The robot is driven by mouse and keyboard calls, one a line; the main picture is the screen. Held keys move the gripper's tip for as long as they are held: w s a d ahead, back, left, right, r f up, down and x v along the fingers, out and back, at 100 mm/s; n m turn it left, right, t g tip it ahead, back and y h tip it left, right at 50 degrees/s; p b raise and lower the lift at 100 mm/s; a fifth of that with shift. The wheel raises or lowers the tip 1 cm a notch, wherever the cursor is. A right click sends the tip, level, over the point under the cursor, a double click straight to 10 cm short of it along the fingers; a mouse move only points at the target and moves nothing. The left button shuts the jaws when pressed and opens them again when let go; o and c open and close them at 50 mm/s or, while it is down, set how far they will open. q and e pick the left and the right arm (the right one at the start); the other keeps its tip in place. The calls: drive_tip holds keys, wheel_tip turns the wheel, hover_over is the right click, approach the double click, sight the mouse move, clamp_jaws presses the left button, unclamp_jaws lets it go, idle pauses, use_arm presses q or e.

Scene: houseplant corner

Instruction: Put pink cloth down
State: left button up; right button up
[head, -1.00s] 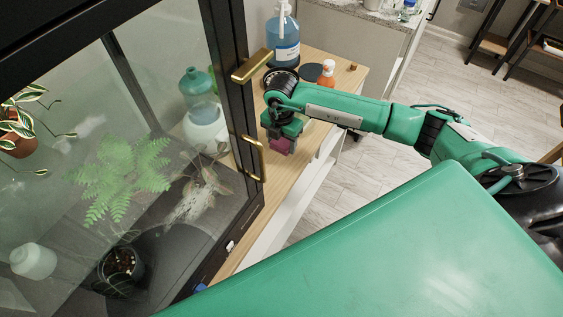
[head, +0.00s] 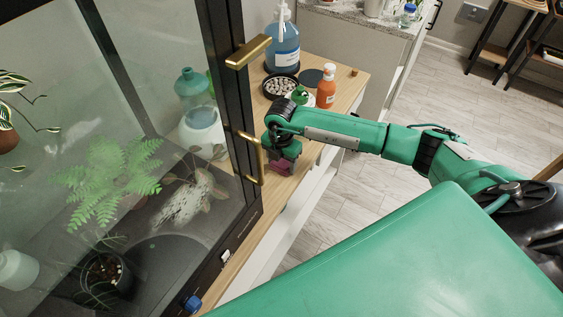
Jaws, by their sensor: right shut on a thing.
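The pink cloth (head: 281,169) is a small dark pink piece low at the fingers of my right gripper (head: 283,158), above or against the wooden counter (head: 338,83). The gripper points down and is shut on the cloth. I cannot tell whether the cloth touches the counter. Only part of the cloth shows; the gripper hides the rest. My left gripper is not in view.
A glass cabinet (head: 170,150) with a black frame and brass handles (head: 249,51) stands close left of the gripper. Behind are a blue pump bottle (head: 284,50), a dish of pebbles (head: 279,86) and an orange bottle (head: 326,88). Grey plank floor (head: 440,95) lies right.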

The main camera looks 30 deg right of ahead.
sight(281, 162)
drive_tip(key=shift+f, duration=0.2)
drive_tip(key=o, duration=0.9)
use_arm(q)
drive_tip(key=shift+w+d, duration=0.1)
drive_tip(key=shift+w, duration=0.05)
use_arm(e)
drive_tip(key=shift+r, duration=0.6)
use_arm(q)
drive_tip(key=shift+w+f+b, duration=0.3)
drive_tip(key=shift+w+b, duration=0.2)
drive_tip(key=shift+b, duration=0.15)
use_arm(e)
wheel_tip(281, 162, up, 11)
drive_tip(key=shift+r, duration=0.1)
